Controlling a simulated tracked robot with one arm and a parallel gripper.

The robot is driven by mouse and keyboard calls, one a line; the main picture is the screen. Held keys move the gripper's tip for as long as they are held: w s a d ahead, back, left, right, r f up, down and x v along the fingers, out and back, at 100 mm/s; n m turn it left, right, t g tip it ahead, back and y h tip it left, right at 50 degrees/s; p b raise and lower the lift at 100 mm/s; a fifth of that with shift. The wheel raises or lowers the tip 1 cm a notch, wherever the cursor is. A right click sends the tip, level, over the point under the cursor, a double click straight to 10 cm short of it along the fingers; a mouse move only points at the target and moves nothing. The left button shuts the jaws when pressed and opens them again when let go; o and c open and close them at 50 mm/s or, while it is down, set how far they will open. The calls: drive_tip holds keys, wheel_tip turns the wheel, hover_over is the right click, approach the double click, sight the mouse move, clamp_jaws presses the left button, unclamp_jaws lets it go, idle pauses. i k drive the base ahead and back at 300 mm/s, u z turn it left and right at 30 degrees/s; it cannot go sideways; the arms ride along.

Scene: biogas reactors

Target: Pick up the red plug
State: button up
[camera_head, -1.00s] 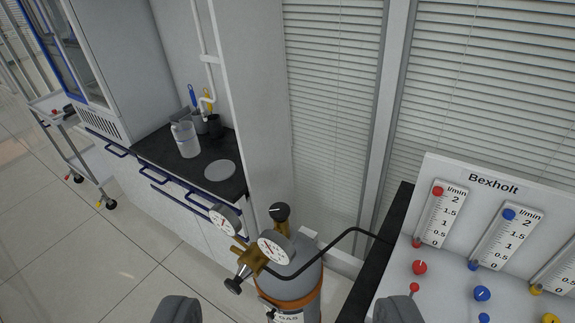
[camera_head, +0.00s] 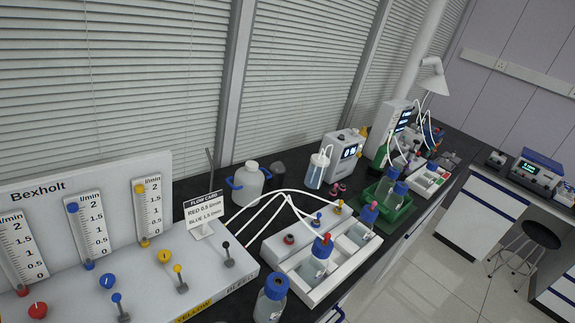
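I cannot tell for certain which item is the red plug. A small dark red round piece (camera_head: 289,239) sits on the white double-bay unit (camera_head: 312,290) on the bench. A red tip (camera_head: 326,237) stands on a blue-capped bottle in that unit. Small red-pink items (camera_head: 337,189) lie on the dark bench top behind, too small to make out. A red knob (camera_head: 37,310) is on the Bexholt flow panel at lower left. My gripper does not show in this view.
White tubes arch over the unit. A blue-capped bottle (camera_head: 271,298) stands in front. A green tray (camera_head: 388,213) holds bottles. Floor (camera_head: 420,280) is free at lower right.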

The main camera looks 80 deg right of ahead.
sight(327, 236)
drive_tip(key=z, duration=2.25)
